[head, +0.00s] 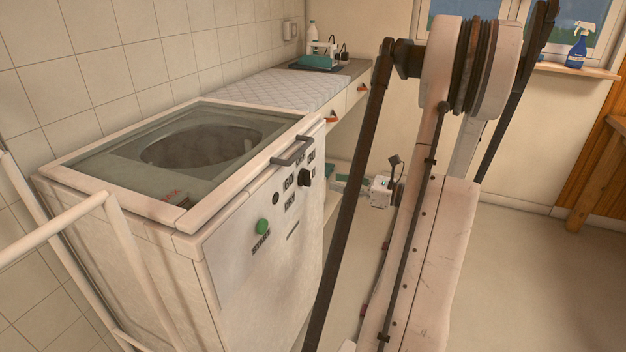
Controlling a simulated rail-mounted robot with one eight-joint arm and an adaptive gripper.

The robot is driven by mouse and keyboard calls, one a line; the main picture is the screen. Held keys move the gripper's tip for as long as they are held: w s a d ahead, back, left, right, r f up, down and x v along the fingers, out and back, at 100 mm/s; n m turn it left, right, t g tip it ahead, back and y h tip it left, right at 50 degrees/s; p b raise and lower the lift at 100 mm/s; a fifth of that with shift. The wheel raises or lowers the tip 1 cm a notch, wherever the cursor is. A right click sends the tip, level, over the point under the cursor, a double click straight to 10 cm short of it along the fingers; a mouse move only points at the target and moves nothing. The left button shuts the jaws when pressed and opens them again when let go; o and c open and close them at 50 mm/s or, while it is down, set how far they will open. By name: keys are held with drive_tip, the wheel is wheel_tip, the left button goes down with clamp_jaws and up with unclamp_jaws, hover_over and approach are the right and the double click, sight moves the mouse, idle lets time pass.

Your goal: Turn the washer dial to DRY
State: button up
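The washer (265,262) stands at the left, its sloped white control panel facing right. The black dial (305,178) sticks out near the panel's far end. Small black labels surround it; one below and left of it seems to read DRY (291,202). Which label the dial points at is too small to tell.
A green START button (262,227) and a dark handle (291,150) are on the washer's front. Its glass-topped lid (95,160) looks closed. A counter (355,70) with a quilted mat (265,90) lies behind. Open floor (530,270) is at right.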

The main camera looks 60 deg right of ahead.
sight(306, 178)
drive_tip(key=w+a+b, duration=0.1)
drive_tip(key=w, duration=0.7)
drive_tip(key=shift+a+b, duration=0.2)
drive_tip(key=shift+b, duration=0.1)
drive_tip(key=shift+c, duration=0.3)
clamp_jaws()
